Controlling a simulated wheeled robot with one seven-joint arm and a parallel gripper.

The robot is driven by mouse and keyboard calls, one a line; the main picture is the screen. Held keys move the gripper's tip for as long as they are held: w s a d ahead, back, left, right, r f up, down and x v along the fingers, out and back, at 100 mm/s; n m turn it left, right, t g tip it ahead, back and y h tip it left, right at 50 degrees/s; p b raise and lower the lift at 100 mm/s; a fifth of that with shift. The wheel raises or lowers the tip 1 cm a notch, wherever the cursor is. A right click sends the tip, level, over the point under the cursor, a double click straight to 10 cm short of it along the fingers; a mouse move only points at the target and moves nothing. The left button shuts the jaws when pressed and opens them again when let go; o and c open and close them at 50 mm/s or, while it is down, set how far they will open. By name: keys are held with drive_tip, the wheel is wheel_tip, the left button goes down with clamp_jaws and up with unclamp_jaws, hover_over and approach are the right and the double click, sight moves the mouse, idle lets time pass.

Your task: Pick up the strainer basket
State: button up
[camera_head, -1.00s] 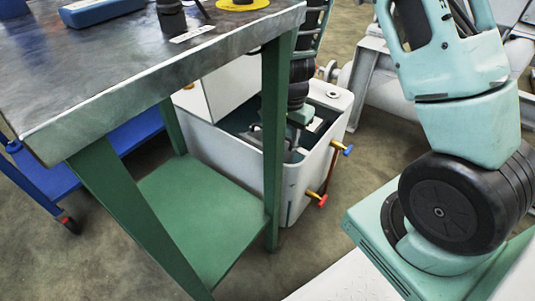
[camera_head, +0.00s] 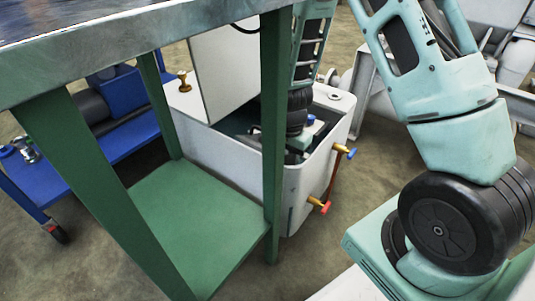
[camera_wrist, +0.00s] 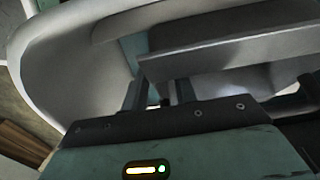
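My gripper (camera_wrist: 157,94) is down inside the open white tank (camera_head: 300,205); in the head view its fingertips are hidden by the table leg and the tank wall. In the wrist view, two dark fingers show partly, a small gap between them. A grey metal piece (camera_wrist: 230,45) with a straight edge lies just beyond the fingers. It may be part of the strainer basket, but I cannot tell for sure. Whether the fingers touch it or are closed on it is not clear. No whole basket is visible in either view.
A green-legged table (camera_head: 150,32) with a green lower shelf (camera_head: 205,215) stands in front of the tank. A white panel (camera_head: 222,65) rises at the tank's left. Brass valves with blue (camera_head: 350,153) and red (camera_head: 325,208) handles stick out at right. A blue cart (camera_head: 130,138) is at left.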

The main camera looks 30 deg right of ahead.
clamp_jaws()
